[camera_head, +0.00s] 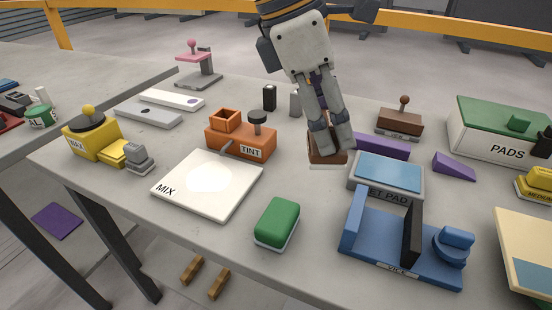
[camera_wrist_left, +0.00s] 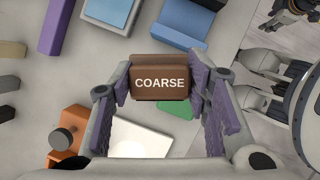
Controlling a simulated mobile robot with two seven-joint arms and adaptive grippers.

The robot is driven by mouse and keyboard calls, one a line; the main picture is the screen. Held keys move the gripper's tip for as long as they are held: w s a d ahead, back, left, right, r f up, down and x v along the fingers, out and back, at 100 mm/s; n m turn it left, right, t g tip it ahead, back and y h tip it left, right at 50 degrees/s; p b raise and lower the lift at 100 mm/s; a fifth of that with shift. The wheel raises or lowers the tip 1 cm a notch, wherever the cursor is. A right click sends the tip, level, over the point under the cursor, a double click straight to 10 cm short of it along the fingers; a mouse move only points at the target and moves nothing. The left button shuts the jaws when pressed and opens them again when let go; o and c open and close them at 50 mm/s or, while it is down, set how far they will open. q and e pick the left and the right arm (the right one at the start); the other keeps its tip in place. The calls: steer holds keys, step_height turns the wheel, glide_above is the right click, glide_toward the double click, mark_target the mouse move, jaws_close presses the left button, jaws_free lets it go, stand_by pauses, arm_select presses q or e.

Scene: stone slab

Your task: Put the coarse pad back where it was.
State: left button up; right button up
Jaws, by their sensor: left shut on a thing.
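My left gripper (camera_head: 333,150) is shut on the coarse pad (camera_head: 318,158), a brown block with a pale underside. In the left wrist view the pad (camera_wrist_left: 160,85) sits between the purple-lined fingers, and its top reads COARSE. The pad is over the slab, behind and left of the blue-topped wet pad block (camera_head: 388,172). I cannot tell whether its underside touches the slab. A white box with a green lid, labelled PADS (camera_head: 500,135), stands at the back right. Parts that look like my right gripper (camera_wrist_left: 288,12) show small at the wrist view's corner; its jaws are unclear.
A purple bar (camera_head: 382,147) lies close right of the held pad, with a brown knobbed block (camera_head: 400,122) behind. A green pad (camera_head: 277,222), a blue vice (camera_head: 385,250) and a white MIX plate (camera_head: 180,195) are in front. An orange TINT holder (camera_head: 240,142) stands left.

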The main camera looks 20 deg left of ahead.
arm_select(q)
steer(key=w+a+f, duration=0.2)
steer(key=w+f, duration=0.1)
steer(key=w+a+f+b, duration=0.1)
steer(key=w+a+f, duration=0.1)
steer(key=w+f, duration=0.1)
steer(key=w+a+f, duration=0.2)
steer(key=w+f, duration=0.1)
steer(key=w, duration=0.2)
steer(key=shift+f+b, duration=0.15)
steer(key=shift+b, duration=0.2)
steer(key=f, duration=0.3)
steer(key=shift+w+a+f, duration=0.1)
steer(key=shift+w+f, duration=0.15)
arm_select(e)
steer(key=shift+s+d+f+g, duration=0.1)
steer(key=shift+s+f+g, duration=0.4)
steer(key=shift+s+f, duration=0.7)
arm_select(q)
steer(key=shift+f, duration=0.2)
steer(key=o, duration=1.1)
steer(key=shift+o, duration=0.2)
